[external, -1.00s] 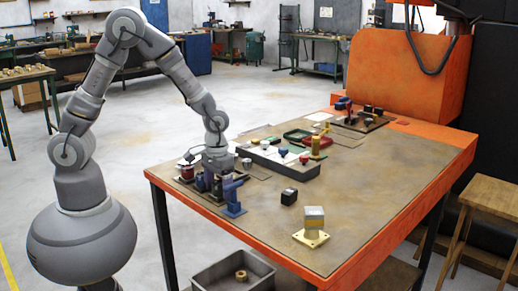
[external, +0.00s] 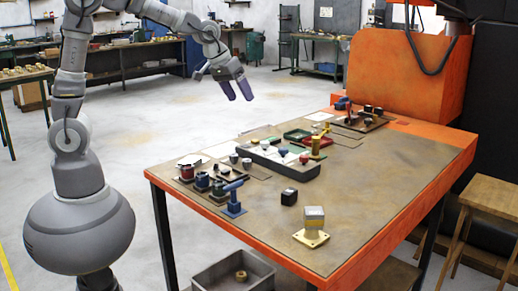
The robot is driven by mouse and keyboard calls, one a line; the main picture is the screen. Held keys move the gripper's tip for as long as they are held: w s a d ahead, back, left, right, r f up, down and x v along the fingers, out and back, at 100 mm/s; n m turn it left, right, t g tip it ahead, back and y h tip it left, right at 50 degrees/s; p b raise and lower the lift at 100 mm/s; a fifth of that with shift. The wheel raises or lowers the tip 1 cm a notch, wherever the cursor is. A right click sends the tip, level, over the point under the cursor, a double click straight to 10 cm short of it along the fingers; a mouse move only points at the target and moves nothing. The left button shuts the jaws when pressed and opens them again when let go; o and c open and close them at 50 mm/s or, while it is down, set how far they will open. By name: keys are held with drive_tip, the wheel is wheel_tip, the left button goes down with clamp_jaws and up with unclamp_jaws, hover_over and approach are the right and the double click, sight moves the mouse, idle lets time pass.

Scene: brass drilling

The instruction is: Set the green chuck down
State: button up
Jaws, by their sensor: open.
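A dark green piece that looks like the green chuck (external: 219,191) stands on a small dark base near the table's left edge, in a row with a red piece (external: 186,171) and other dark pieces. It is small in the picture, so its details are hard to tell. My gripper (external: 238,90) is open and empty, high above the far left side of the table, well apart from the pieces. Its two fingers point down and to the right.
A blue clamp-like tool (external: 234,199) stands at the row's near end. A long grey tray (external: 283,167) with several small parts lies mid-table. A black block (external: 289,196) and a yellow-based block (external: 312,227) stand nearer. The table's right front is clear.

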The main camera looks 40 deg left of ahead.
drive_tip(key=a+r+t, duration=0.2)
drive_tip(key=a+r, duration=0.2)
drive_tip(key=r, duration=0.5)
drive_tip(key=a+r+t, duration=0.2)
drive_tip(key=a+r, duration=0.2)
drive_tip(key=r, duration=0.5)
drive_tip(key=a+r+t, duration=0.3)
drive_tip(key=a+r, duration=0.2)
drive_tip(key=r, duration=0.5)
drive_tip(key=shift+w+y, duration=0.4)
drive_tip(key=shift+w, duration=0.05)
drive_tip(key=s+a+r+t, duration=0.1)
drive_tip(key=s+a+r, duration=0.1)
drive_tip(key=r, duration=0.2)
drive_tip(key=s+a+r+t+y, duration=0.1)
drive_tip(key=s+r, duration=0.1)
drive_tip(key=r, duration=0.2)
drive_tip(key=s+a+r+t, duration=0.1)
drive_tip(key=s+a+r, duration=0.1)
drive_tip(key=r, duration=0.2)
drive_tip(key=shift+a+r, duration=0.3)
drive_tip(key=shift+r, duration=0.05)
drive_tip(key=shift+f, duration=0.15)
